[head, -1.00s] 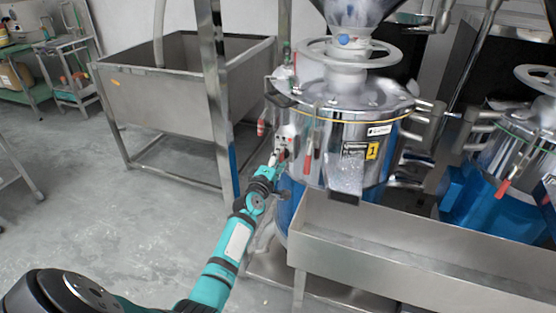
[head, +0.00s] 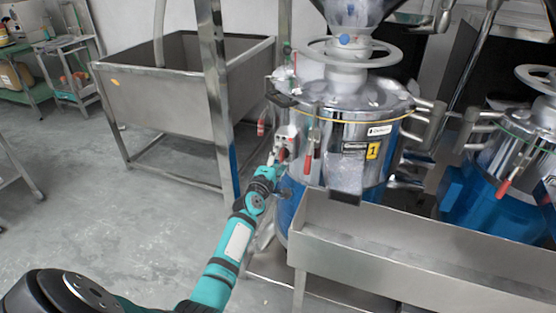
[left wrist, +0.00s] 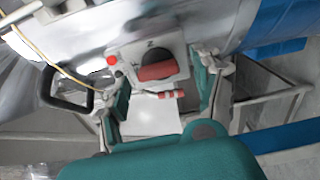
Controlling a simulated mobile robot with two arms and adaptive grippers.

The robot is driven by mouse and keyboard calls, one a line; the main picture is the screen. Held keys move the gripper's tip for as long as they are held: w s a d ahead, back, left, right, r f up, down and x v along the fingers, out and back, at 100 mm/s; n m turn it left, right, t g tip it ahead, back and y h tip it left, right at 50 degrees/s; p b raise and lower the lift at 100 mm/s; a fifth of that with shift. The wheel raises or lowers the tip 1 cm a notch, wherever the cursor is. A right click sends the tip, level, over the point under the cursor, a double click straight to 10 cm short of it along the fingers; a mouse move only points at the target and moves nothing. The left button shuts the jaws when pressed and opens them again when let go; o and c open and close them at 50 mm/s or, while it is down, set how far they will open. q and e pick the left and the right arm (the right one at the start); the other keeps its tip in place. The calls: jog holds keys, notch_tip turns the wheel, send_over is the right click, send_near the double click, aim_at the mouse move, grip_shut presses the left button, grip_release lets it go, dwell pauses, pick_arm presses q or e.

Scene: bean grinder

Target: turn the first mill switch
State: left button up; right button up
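The first mill (head: 340,128) is a shiny metal drum with a yellow "1" label. Its switch box (head: 287,132), a pale box on the mill's left side, also shows in the left wrist view (left wrist: 128,56). There the red rotary switch (left wrist: 157,71) sits at the middle of the box, with a small red button (left wrist: 112,60) at its left. My left gripper (head: 275,160) is at the box. In the left wrist view its fingers (left wrist: 160,76) are spread, one on each side of the red switch. I cannot tell whether they touch it. My right gripper is out of view.
A steel trough (head: 400,250) stands in front of the mill. A second mill (head: 520,160) is at the right. A steel sink (head: 160,95) and an upright post (head: 215,80) stand to the left. The grey floor at the left (head: 90,220) is clear.

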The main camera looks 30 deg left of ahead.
pick_arm(q)
jog(key=shift+s, duration=0.1)
jog(key=v, duration=1.2)
dwell(0.4)
